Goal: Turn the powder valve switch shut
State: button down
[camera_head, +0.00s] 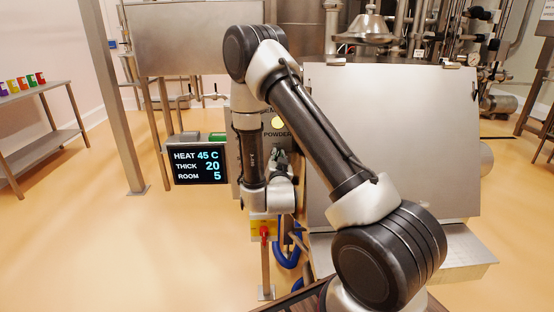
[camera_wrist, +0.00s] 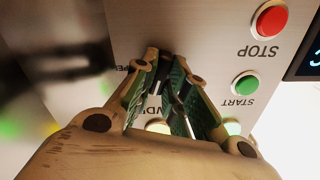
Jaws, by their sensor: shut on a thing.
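My gripper (camera_wrist: 165,72) is against the metal control panel (camera_wrist: 215,20) in the wrist view, its two green-padded fingers shut on the powder valve switch. The switch is mostly hidden between the fingers; only a dark sliver shows, so its turned angle cannot be told. Part of the upside-down word "POWDER" shows beside the fingers. In the head view my gripper (camera_head: 279,163) is at the panel below the "POWDER" label (camera_head: 277,134) and a lit yellow lamp (camera_head: 278,122); my arm covers much of the panel.
A red STOP button (camera_wrist: 269,20) and a green START button (camera_wrist: 245,83) are beside the gripper. A display (camera_head: 197,166) reads HEAT 45 C, THICK 20, ROOM 5. A large metal plate (camera_head: 400,130) stands right of the panel. A red-handled valve (camera_head: 264,232) and blue hose (camera_head: 288,258) are below.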

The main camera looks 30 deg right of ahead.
jog(key=shift+f+n, duration=0.1)
jog(key=shift+n, duration=1.5)
jog(key=c, duration=1.4)
grip_release()
jog(key=shift+c, duration=0.2)
jog(key=v, duration=1.2)
